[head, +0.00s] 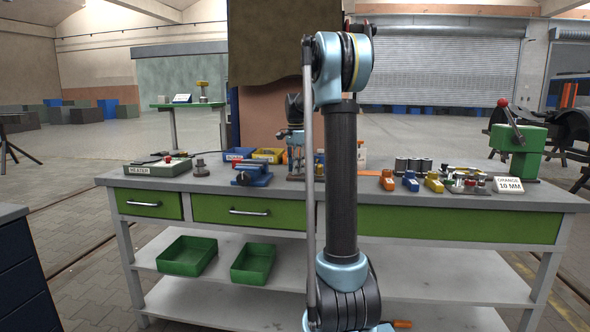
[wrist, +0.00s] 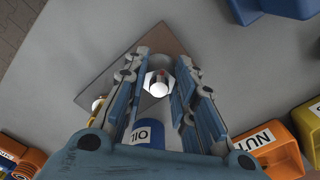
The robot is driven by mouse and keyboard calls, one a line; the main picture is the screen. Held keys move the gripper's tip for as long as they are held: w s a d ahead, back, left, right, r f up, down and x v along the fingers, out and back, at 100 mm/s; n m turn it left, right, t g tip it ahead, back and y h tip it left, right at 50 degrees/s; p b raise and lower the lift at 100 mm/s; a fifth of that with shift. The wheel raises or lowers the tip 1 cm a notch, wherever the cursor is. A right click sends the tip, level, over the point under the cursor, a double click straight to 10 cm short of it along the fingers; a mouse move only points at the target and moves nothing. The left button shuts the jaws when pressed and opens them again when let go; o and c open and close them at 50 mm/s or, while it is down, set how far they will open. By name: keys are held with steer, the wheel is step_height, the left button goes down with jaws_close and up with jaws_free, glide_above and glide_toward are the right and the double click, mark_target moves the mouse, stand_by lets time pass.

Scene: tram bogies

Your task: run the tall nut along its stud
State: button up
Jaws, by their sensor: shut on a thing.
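In the wrist view the tall nut (wrist: 164,64) is a pale, hex-edged piece with a small red mark, between the fingertips of my gripper (wrist: 159,74). The gripper is shut on it from both sides. A bright round end, probably the stud's top (wrist: 159,90), shows at the nut; the rest of the stud is hidden. A dark flat plate (wrist: 108,82) lies beneath them on the bench. In the head view the nut and stud cannot be made out behind my arm.
A blue container marked OIL (wrist: 143,134) shows low between the fingers. An orange NUT bin (wrist: 270,150) is at lower right and a blue bin (wrist: 270,8) at upper right. A blue vise (head: 252,174) stands on the grey bench (head: 215,184), left of my arm.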

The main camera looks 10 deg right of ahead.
steer(key=m, duration=0.4)
steer(key=shift+w+a+m, duration=0.2)
steer(key=shift+w+m, duration=0.05)
steer(key=shift+m, duration=0.05)
steer(key=shift+w+d+m, duration=0.1)
steer(key=shift+m, duration=1.7)
steer(key=o, duration=1.1)
steer(key=shift+c, duration=0.2)
step_height(320, 180, up, 12)
steer(key=shift+f, duration=0.1)
